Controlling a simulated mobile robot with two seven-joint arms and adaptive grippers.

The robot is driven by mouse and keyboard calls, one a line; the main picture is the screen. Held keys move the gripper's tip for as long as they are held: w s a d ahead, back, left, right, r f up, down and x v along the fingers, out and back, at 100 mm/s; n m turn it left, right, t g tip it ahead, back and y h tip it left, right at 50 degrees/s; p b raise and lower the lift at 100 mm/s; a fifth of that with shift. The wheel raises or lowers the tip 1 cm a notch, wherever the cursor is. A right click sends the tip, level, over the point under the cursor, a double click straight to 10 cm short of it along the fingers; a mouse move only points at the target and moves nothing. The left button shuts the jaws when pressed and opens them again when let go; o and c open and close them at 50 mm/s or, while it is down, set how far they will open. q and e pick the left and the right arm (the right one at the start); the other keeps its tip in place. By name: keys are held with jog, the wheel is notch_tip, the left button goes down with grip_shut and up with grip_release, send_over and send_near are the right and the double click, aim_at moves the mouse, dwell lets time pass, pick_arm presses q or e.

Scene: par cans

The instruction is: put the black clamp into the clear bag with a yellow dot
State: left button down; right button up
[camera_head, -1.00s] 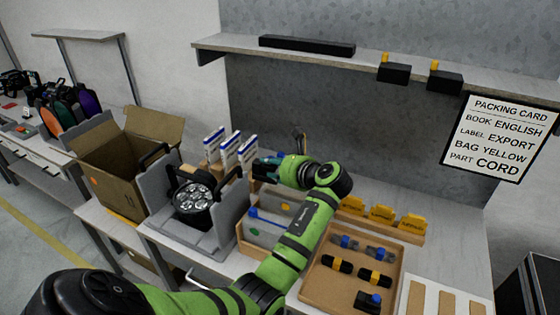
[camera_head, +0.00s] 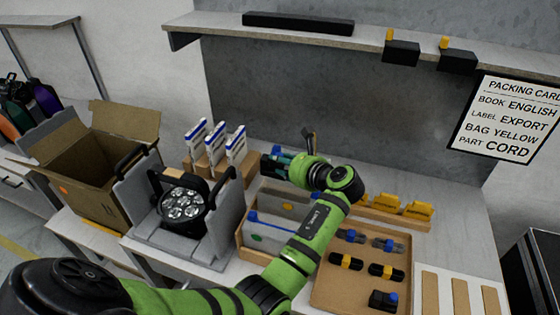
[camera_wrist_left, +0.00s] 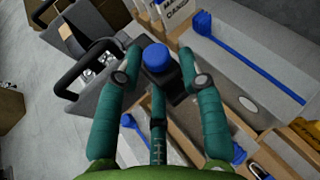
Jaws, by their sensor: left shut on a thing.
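My left gripper (camera_head: 276,162) is shut on a black clamp with a blue knob, best seen between the teal fingers in the left wrist view (camera_wrist_left: 158,62). It holds the clamp above the rear of a wooden bin, just right of the booklets. Clear bags lie in that bin. The front one (camera_head: 268,232) has a blue strip and a green dot. The rear one (camera_head: 283,203) is partly behind my arm, and I cannot make out a yellow dot on it. My right gripper is not in view.
A black par can (camera_head: 184,206) sits in grey foam beside an open carton (camera_head: 90,170). Booklets (camera_head: 216,147) stand left of my gripper. The tray (camera_head: 325,293) holds several parts. A packing card (camera_head: 510,118) reads "BAG YELLOW". Yellow items (camera_head: 402,205) stand at the right.

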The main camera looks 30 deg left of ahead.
pick_arm(q)
jog(key=shift+f+b, duration=0.3)
jog(key=shift+f, duration=0.1)
jog(key=shift+f+b, duration=0.3)
jog(key=shift+b, duration=0.05)
jog(key=shift+a+f+b, duration=0.15)
jog(key=shift+f+b, duration=1)
jog(key=shift+b, duration=0.2)
jog(key=shift+f+b, duration=0.4)
jog(key=shift+b, duration=0.2)
jog(key=shift+r+p, duration=0.1)
jog(key=shift+p, duration=0.2)
jog(key=shift+f, duration=0.3)
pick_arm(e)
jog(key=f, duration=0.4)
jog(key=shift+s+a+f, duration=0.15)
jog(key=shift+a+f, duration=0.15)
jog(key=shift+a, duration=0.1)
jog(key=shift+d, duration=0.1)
